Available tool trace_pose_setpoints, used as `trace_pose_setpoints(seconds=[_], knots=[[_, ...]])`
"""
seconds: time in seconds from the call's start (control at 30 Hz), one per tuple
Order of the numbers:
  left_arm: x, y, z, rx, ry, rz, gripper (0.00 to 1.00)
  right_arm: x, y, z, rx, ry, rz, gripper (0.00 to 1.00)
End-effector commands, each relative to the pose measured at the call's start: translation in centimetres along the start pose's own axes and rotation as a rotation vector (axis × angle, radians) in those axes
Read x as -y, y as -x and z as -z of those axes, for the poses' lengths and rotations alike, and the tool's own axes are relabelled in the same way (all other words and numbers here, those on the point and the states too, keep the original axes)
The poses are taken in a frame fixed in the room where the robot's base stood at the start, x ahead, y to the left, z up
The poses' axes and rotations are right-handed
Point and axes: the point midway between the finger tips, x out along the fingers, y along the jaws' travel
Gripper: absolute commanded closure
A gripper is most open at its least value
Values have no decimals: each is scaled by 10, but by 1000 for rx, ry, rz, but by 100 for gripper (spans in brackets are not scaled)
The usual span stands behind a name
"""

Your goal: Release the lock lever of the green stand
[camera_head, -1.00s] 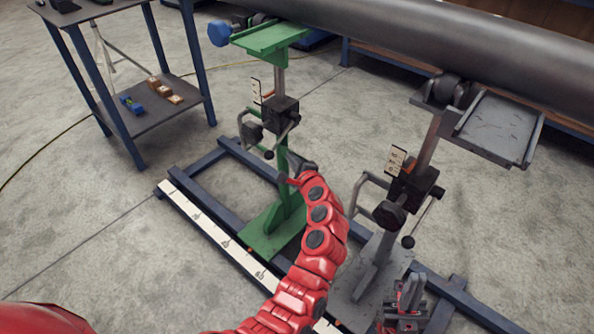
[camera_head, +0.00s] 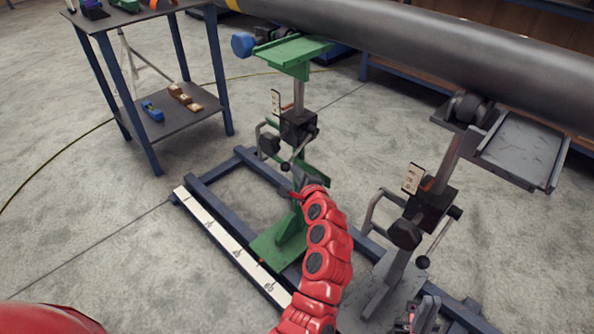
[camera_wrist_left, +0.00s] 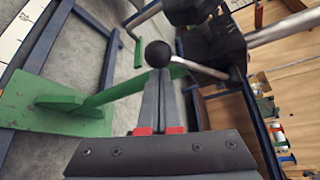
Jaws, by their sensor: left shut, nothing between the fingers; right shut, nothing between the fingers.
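The green stand (camera_head: 292,235) stands upright, with a black clamp block (camera_head: 298,126) on its post. Its lock lever is a thin rod with a black ball (camera_head: 285,166), pointing down and left from the block. In the left wrist view the ball (camera_wrist_left: 158,53) appears at the tips of my left gripper (camera_wrist_left: 160,74), whose fingers are together and empty; contact cannot be told. In the head view my left gripper (camera_head: 311,184) is just below and right of the ball, partly hidden by my red arm. My right gripper (camera_head: 425,316) is shut at the bottom edge, partly cut off.
A grey stand (camera_head: 405,240) with its own levers stands to the right. A big dark pipe (camera_head: 400,50) runs above both stands. A blue floor frame (camera_head: 217,165) with a white scale (camera_head: 225,243) surrounds the bases. A shelf table (camera_head: 165,125) is at left.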

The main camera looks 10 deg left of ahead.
Motion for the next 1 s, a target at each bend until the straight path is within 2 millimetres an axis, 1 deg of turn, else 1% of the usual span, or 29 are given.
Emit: trace_pose_setpoints(seconds=[0.03, 0.17, 0.37, 0.77, 0.87, 1.0], knots=[[5, 2, -2, 0, -5, -2, 100, -1, -8, 0, 4, -2, -5, 100], [9, 4, -6, 0, -26, -12, 100, -2, -24, 0, 19, -9, -26, 100], [6, 4, -6, 0, -42, -22, 100, -2, -31, -1, 29, -12, -40, 100], [9, 6, -11, 2, -82, -47, 100, -5, -60, 3, 29, -12, -39, 100], [12, 8, -13, 1, -96, -55, 100, -6, -72, 5, 29, -12, -38, 100], [18, 11, -18, 2, -129, -74, 100, -8, -98, 8, 29, -12, -38, 100]])
